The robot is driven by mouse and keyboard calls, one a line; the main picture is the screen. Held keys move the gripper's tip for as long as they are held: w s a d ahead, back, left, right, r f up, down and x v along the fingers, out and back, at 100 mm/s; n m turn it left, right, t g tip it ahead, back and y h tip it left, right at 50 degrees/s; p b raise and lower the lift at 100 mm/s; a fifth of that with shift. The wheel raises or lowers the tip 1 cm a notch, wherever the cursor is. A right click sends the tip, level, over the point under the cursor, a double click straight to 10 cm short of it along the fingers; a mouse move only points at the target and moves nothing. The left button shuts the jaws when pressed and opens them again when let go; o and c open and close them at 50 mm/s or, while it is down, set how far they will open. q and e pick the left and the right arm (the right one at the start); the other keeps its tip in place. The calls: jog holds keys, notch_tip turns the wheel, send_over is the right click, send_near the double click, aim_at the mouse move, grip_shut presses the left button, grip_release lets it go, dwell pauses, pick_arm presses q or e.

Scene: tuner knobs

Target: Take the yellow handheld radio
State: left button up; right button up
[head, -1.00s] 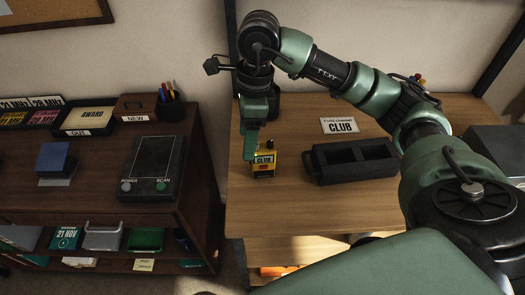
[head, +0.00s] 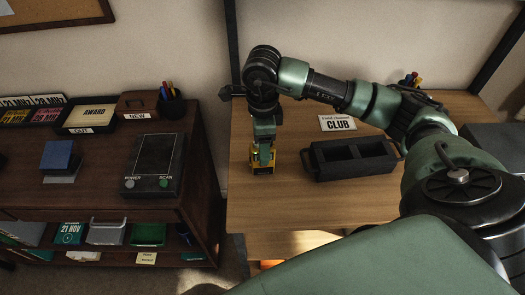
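The small yellow handheld radio (head: 253,164) stands on the light wooden table, left of the black two-slot holder (head: 352,158). My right gripper (head: 264,158) points down at the radio and covers the middle of its front in the head view. Yellow shows on both sides of the green finger. Whether the fingers are closed on the radio or only around it cannot be told. The radio's label and top are mostly hidden. My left gripper is not in view.
A card reading CLUB (head: 338,122) lies behind the holder. A dark wooden cabinet (head: 195,185) stands at the left with a black scanner box (head: 153,163), trays and a pen cup (head: 171,105). The table front is clear.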

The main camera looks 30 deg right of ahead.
grip_shut()
jog(key=shift+r, duration=0.15)
